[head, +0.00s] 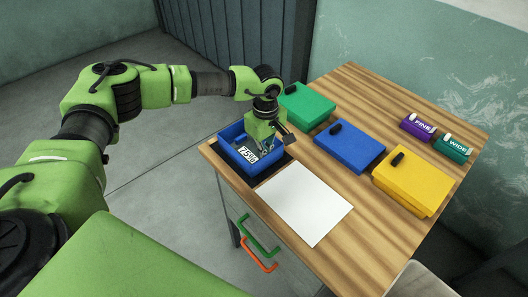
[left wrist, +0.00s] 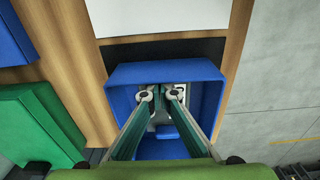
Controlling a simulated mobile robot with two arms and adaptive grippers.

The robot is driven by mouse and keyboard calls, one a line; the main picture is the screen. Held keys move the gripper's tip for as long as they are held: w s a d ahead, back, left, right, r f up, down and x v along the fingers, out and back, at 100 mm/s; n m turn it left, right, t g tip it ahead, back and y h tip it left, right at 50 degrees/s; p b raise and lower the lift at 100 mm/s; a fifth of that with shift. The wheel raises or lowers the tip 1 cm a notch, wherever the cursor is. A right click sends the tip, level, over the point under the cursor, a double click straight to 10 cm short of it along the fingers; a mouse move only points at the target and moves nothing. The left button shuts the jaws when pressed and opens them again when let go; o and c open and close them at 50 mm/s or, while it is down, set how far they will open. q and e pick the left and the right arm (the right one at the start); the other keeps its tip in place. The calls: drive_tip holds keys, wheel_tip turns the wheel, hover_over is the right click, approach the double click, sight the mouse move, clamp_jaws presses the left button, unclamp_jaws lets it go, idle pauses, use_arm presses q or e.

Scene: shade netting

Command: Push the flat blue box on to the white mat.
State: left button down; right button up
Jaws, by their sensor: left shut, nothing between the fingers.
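The flat blue box (head: 350,146) lies on the wooden table between a green and a yellow box, with a black knob at its upper-left edge. Part of it shows at the upper left of the left wrist view (left wrist: 14,36). The white mat (head: 303,204) lies nearer the front edge, apart from the blue box; its edge shows in the left wrist view (left wrist: 160,14). My left gripper (head: 267,154) is shut and empty, pointing down over the open blue bin (head: 232,166), away from the flat box. How deep its fingertips reach is unclear. My right gripper is out of view.
A green box (head: 307,107) and a yellow box (head: 412,182) flank the blue one. Bare wood separates box and mat.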

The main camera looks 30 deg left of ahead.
sight(324, 215)
use_arm(q)
drive_tip(key=s+d, duration=0.1)
drive_tip(key=d, duration=0.2)
drive_tip(key=s+d+b, duration=0.1)
drive_tip(key=d, duration=0.2)
drive_tip(key=s+d+b, duration=0.1)
drive_tip(key=d, duration=0.2)
drive_tip(key=shift+s+d+f, duration=0.15)
drive_tip(key=shift+s+f, duration=0.1)
drive_tip(key=shift+s, duration=0.15)
drive_tip(key=s+d+b, duration=0.1)
drive_tip(key=d+b, duration=0.1)
drive_tip(key=d, duration=0.2)
drive_tip(key=s+d+b, duration=0.2)
drive_tip(key=d, duration=0.2)
drive_tip(key=s+d+b, duration=0.1)
drive_tip(key=d+b, duration=0.1)
drive_tip(key=d, duration=0.1)
drive_tip(key=shift+s+d+r, duration=0.1)
drive_tip(key=shift+s+d, duration=0.3)
drive_tip(key=shift+s+d+r, duration=0.15)
drive_tip(key=shift+s+d, duration=0.05)
drive_tip(key=shift+d, duration=0.15)
